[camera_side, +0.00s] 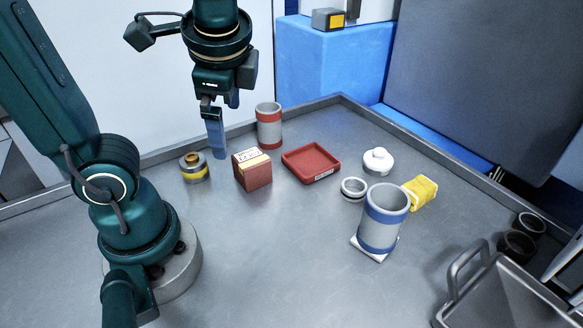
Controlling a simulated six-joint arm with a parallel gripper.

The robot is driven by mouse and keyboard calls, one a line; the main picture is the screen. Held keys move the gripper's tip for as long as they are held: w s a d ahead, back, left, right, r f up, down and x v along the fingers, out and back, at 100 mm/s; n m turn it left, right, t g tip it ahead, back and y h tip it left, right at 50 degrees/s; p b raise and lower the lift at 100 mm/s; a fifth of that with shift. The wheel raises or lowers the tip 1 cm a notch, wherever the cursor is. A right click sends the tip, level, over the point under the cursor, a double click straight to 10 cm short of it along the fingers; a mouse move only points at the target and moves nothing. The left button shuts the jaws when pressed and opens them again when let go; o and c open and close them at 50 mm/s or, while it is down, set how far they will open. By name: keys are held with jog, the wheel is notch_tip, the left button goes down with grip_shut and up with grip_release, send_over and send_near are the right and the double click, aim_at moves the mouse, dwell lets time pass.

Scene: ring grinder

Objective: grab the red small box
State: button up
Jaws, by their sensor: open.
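The red small box (253,171) stands on the grey table, left of the middle, with a pale label and a yellowish band on top. My gripper (225,128) hangs pointing down from above, to the left of the box and higher than it in the picture. Its blue-grey fingers are open and nothing shows between them. The longer finger reaches down close to the table in the picture; its exact height is hard to tell. The gripper is apart from the box.
A yellow-banded metal part (194,168) is left of the box. A red-and-grey cylinder (269,127) stands behind it, and a red tray (312,163) lies right. A blue-banded cup (384,219), a ring (354,189), a white knob (378,161) and a yellow block (420,192) are farther right.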

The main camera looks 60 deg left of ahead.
jog(key=w+a+m+g+y, duration=0.1)
jog(key=w+a+m+y, duration=0.1)
jog(key=a+m+y, duration=0.15)
notch_tip(320, 180, up, 2)
jog(key=m+y, duration=0.6)
jog(key=m, duration=0.1)
send_over(258, 170)
jog(key=d, duration=0.2)
jog(key=f, duration=1.7)
jog(key=shift+a+f, duration=0.2)
jog(key=shift+f, duration=0.1)
jog(key=shift+a+f, duration=0.2)
jog(key=shift+h, duration=0.25)
jog(key=shift+x, duration=2.35)
grip_shut()
jog(key=shift+r, duration=0.15)
